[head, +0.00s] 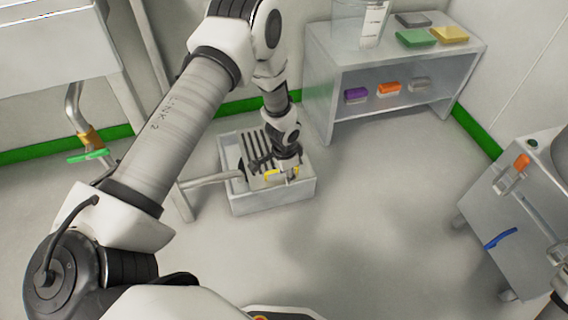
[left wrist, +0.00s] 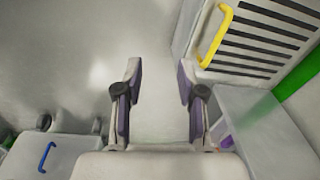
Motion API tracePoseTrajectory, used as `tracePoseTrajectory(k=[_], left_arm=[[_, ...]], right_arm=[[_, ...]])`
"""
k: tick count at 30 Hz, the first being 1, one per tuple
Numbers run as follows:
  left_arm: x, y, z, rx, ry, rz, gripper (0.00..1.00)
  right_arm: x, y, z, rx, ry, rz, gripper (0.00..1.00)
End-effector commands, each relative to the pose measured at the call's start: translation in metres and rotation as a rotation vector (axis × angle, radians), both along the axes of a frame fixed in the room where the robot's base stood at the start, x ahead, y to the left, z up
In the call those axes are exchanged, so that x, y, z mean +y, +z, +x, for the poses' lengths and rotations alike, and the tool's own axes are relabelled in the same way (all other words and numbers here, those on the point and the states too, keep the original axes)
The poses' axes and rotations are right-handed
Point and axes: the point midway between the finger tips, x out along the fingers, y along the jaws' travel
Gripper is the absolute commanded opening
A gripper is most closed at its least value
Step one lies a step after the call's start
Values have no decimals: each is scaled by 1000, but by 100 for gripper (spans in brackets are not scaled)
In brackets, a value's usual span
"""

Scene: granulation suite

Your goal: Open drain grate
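The drain grate (head: 254,141), pale with dark slots, appears to lie over a white box-like floor drain (head: 270,205) in the middle of the head view. Its yellow handle (head: 271,175) is at the near side. In the left wrist view the grate (left wrist: 258,50) and yellow handle (left wrist: 217,38) are at the upper right. My left gripper (head: 288,168) is above the drain, partly hidden by its wrist. In the left wrist view its fingers (left wrist: 160,95) are wide apart with nothing between them; the handle is outside them.
A grey shelf unit (head: 335,80) with coloured blocks stands behind the drain. A pipe (head: 210,180) enters the drain from the left, near a sink (head: 55,60). A metal cabinet (head: 520,235) with a blue handle (head: 500,239) stands right. The floor between is clear.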

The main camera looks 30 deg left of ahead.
Motion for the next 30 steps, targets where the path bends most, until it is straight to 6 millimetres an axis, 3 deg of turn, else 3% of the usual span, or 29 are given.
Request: tracePoseTrajectory(k=[1,3,6,12,23,30], left_arm=[[14,-43,23,-16,-33,30,39],[32,-53,47,-22,-79,75,39],[52,-57,70,-25,-121,126,39],[67,-58,84,-22,-147,163,39],[76,-120,91,-22,-146,161,39],[77,-123,92,-22,-145,160,39]], right_arm=[[0,-57,0,0,-1,0,40],[0,-84,0,0,-1,0,40],[0,-108,0,0,-1,0,40],[0,-120,1,-2,-2,0,40],[-1,-157,3,-7,-10,-1,40],[-1,-157,3,-8,-12,-1,40]])
